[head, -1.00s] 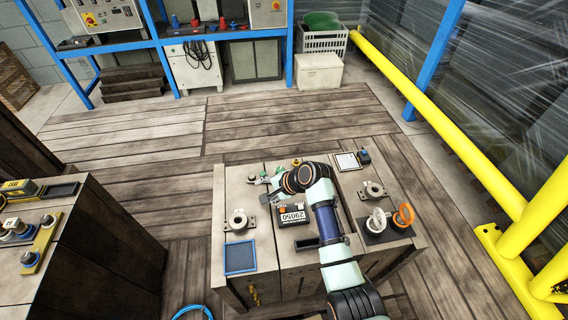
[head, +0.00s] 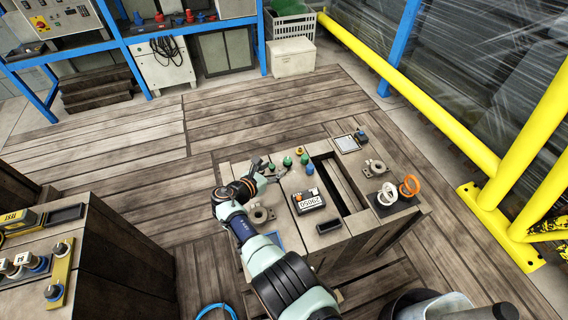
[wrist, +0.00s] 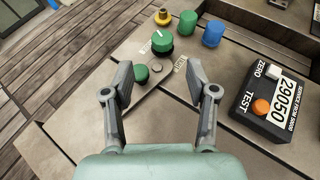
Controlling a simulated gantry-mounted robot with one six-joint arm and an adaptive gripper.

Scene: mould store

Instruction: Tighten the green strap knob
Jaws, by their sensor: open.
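Several knobs stand on the crate top. In the wrist view, a green knob (wrist: 162,41) with a white pointer line stands just beyond my gripper (wrist: 158,76). A second green knob (wrist: 187,22) is behind it. My gripper is open and empty. I cannot read which green knob carries the strap label. In the head view my gripper (head: 268,176) is left of the green knobs (head: 287,160).
A blue knob (wrist: 213,33) and a yellow knob (wrist: 162,17) stand close by. A black box marked 29050 (wrist: 265,105), with an orange button, is to the right. A long dark slot (head: 337,186) lies right of the box. The wooden floor beyond the crate is clear.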

